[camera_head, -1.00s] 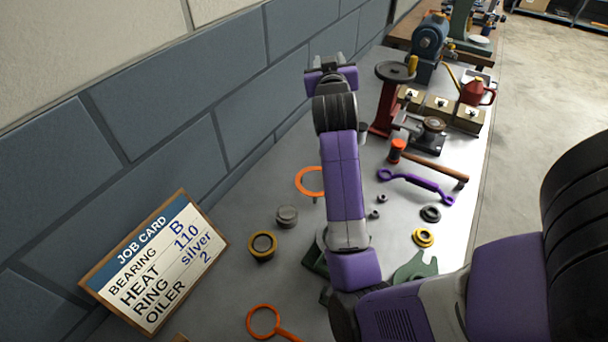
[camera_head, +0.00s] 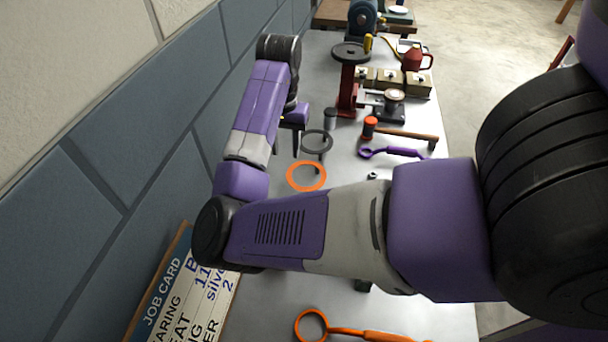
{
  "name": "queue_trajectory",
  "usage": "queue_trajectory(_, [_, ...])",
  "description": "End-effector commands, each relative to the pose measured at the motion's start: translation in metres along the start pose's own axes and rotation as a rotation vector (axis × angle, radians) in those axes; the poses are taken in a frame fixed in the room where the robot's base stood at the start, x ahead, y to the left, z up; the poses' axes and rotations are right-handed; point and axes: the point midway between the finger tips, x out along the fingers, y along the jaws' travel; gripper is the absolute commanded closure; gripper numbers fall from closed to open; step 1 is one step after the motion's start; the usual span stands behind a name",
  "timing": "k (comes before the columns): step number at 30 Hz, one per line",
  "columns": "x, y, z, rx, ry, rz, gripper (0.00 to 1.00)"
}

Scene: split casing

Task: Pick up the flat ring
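Two thin rings stand out on the bench beside my arm: a dark grey ring (camera_head: 329,149) and, just nearer, an orange ring (camera_head: 306,190). Each seems to be on a short post. I cannot tell for sure which one is the flat ring. My gripper (camera_head: 285,150) points down just left of the dark ring, partly behind my own arm. Its two dark fingers look apart, with nothing seen between them. I see no contact with either ring.
The blue block wall runs close along the left, with the job card (camera_head: 172,292) leaning there. A red stand (camera_head: 348,92) with a round top rises beyond the rings. A hammer (camera_head: 405,134) and purple spanner (camera_head: 392,153) lie right. An orange-handled tool (camera_head: 312,326) lies in front.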

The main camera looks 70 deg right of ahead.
Motion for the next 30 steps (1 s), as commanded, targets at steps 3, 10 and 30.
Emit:
queue_trajectory(3, [0.015,0.002,0.000,-0.003,0.000,0.004,0.61])
queue_trajectory(10, [0.037,0.003,-0.001,-0.003,0.000,0.001,0.61])
queue_trajectory(30, [0.073,0.005,-0.003,-0.002,0.004,-0.001,0.61])
